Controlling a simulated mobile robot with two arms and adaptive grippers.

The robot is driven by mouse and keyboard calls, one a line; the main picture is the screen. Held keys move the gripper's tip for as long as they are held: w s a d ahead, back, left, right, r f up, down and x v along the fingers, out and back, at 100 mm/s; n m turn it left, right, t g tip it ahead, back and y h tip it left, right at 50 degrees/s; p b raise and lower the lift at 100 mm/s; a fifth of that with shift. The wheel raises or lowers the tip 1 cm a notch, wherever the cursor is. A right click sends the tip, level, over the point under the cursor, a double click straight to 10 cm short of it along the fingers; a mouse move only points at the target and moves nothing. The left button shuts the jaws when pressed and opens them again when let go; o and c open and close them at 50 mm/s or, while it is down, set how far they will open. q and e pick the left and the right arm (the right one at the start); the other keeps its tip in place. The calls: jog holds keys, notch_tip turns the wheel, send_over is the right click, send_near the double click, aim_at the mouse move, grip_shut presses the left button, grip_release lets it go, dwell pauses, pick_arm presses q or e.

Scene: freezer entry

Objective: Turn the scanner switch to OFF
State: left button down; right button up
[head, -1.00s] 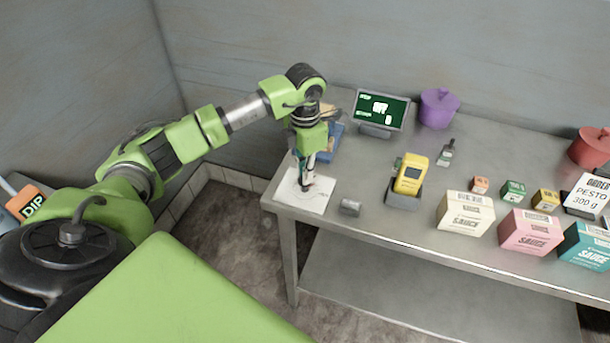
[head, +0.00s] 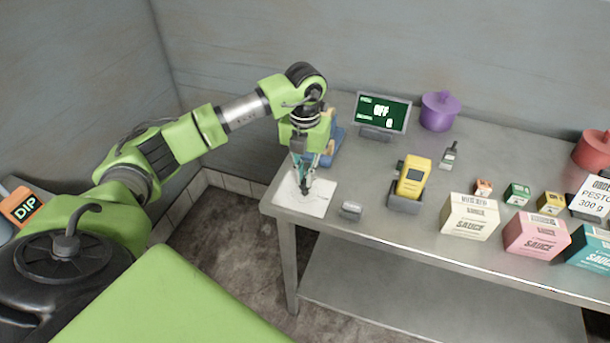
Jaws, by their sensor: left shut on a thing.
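The white switch plate (head: 318,207) lies flat on the left front corner of the steel table. My left gripper (head: 304,187) points down over the middle of this plate, with its fingertips shut at its surface. The scanner switch itself is hidden between and behind the fingers, so its pointer cannot be read. A yellow handheld scanner (head: 414,177) stands in a grey cradle (head: 404,203). My right gripper is not in view.
A small grey cylinder (head: 350,210) lies just right of the plate. A blue object (head: 336,140) stands behind my left gripper. Sauce boxes (head: 470,217), small cartons, a purple pot (head: 439,111) and a red pot (head: 592,149) fill the right. Bare tabletop shows around the scanner.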

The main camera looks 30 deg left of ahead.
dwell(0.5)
pick_arm(q)
jog(key=c, duration=2.1)
grip_release()
jog(key=shift+c, duration=0.2)
notch_tip(320, 180, up, 12)
